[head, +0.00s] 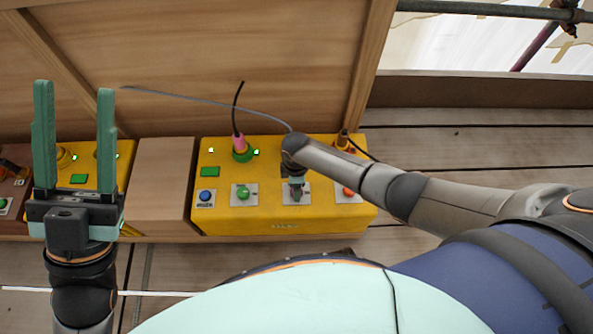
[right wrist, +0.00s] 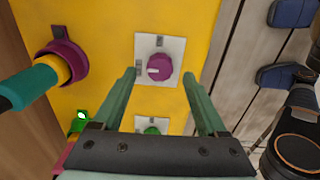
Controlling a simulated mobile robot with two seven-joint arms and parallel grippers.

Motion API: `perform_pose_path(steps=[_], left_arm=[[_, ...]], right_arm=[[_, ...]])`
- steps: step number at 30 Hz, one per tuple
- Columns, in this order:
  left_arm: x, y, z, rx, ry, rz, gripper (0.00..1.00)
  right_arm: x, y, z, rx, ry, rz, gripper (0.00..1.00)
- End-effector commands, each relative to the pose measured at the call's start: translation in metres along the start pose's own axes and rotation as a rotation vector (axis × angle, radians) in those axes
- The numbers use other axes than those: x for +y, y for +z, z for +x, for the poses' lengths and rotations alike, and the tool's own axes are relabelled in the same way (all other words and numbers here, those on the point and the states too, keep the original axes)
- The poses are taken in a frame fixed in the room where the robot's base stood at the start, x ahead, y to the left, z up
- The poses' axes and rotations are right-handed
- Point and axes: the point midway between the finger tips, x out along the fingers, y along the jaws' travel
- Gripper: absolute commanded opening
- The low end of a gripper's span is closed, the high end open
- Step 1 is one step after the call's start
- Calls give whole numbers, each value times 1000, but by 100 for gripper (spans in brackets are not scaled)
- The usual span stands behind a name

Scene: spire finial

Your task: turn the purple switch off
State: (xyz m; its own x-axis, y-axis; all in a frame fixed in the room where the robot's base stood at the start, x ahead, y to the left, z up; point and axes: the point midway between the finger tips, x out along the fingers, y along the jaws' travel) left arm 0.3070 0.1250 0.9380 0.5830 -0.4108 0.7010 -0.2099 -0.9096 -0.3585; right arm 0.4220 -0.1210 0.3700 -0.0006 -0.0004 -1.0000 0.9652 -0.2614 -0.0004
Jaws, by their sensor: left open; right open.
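The purple switch (right wrist: 160,67) is a round knob on a pale square plate on the yellow box (head: 270,218). A pale mark on the knob points left in the right wrist view. My right gripper (right wrist: 159,80) is open, its two green fingers on either side of the knob in that view; no contact can be made out. In the head view my right gripper (head: 296,190) points down at the box and hides the knob. My left gripper (head: 75,90) is open and empty, raised in front of the left yellow box.
On the same box are a blue button (head: 205,196), a green knob (head: 243,194), a red knob (head: 348,191) and a pink plug (head: 239,143) with a black cable. A wooden block (head: 160,185) separates the boxes. A wooden wall stands behind.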

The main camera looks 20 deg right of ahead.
Motion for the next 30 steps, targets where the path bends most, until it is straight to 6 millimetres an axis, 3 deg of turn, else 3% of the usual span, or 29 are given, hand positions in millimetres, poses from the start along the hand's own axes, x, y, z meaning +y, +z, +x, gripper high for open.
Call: perform_pose_path(steps=[1,3,14,21,30], left_arm=[[-5,-5,6,1,-6,7,50],[-4,23,0,-107,-21,-21,50],[7,107,-34,-486,-39,-130,50],[22,151,-71,-726,-41,-204,50],[47,190,-128,-1013,-33,-297,50]], right_arm=[[0,0,-10,1,1,0,75],[0,0,-15,1,1,0,75],[0,0,-45,0,0,0,75],[0,0,-64,1,0,0,75],[0,0,-88,0,0,1,75]])
